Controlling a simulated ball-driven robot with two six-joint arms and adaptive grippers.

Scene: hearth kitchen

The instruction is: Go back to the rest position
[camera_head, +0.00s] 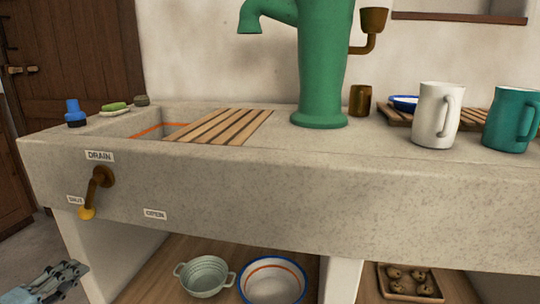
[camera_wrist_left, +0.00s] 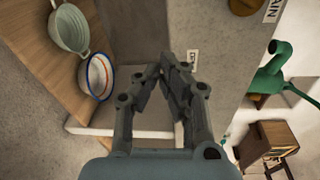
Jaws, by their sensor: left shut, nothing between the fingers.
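My left gripper (camera_head: 66,272) shows at the lower left of the head view, low and in front of the stone sink's left end. In the left wrist view my left gripper (camera_wrist_left: 157,72) has its fingertips together, with nothing between them. It is apart from the stone sink (camera_head: 300,190). My right gripper does not show in either view.
A brass drain lever (camera_head: 100,183) sticks out of the sink front. A green pump (camera_head: 322,70), a white mug (camera_head: 433,115) and a teal mug (camera_head: 510,118) stand on top. A colander (camera_head: 205,277) and a basin (camera_head: 272,283) sit on the shelf below.

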